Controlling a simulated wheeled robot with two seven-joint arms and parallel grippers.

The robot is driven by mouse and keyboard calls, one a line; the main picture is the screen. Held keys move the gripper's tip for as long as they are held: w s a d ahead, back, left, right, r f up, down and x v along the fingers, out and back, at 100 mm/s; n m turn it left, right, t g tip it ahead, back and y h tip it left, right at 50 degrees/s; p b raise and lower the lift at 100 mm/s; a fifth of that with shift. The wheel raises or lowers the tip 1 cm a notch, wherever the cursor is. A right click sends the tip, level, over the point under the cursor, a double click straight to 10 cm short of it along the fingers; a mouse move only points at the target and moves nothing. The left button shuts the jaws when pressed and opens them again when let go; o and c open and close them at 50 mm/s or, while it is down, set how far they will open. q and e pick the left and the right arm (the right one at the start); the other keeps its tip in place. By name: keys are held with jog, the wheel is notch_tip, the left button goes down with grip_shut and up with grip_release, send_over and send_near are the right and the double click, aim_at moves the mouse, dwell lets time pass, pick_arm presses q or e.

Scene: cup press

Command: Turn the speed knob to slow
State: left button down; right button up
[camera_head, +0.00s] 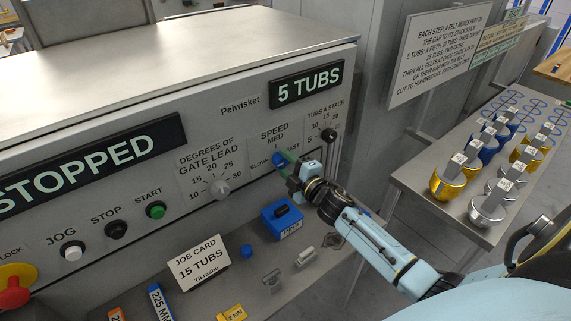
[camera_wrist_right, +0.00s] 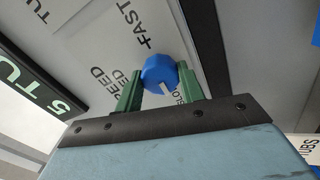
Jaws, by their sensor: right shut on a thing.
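The blue speed knob (camera_head: 279,159) is on the front panel under the SPEED label, with SLOW to its left, MED above and FAST to its right. My right gripper (camera_head: 287,164) reaches it from the right and is shut on it. In the right wrist view the green fingers of the gripper (camera_wrist_right: 159,88) are on either side of the blue knob (camera_wrist_right: 157,70). A pale mark on the knob lies on the side toward the partly hidden SLOW letters. In the head view the fingers hide part of the knob and its pointer. My left gripper is not in view.
The gate lead knob (camera_head: 220,189) is to the left and the tubs-a-stack knob (camera_head: 329,135) to the upper right. A blue block (camera_head: 283,222) and a job card (camera_head: 198,262) are on the ledge below. A side table (camera_head: 425,205) holds gold, blue and silver cups.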

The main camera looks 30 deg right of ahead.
jog(key=o, duration=1)
jog(key=shift+c, duration=0.2)
jog(key=s+d, duration=0.1)
jog(key=s, duration=1.2)
jog(key=shift+s+b, duration=0.2)
jog(key=shift+b, duration=0.25)
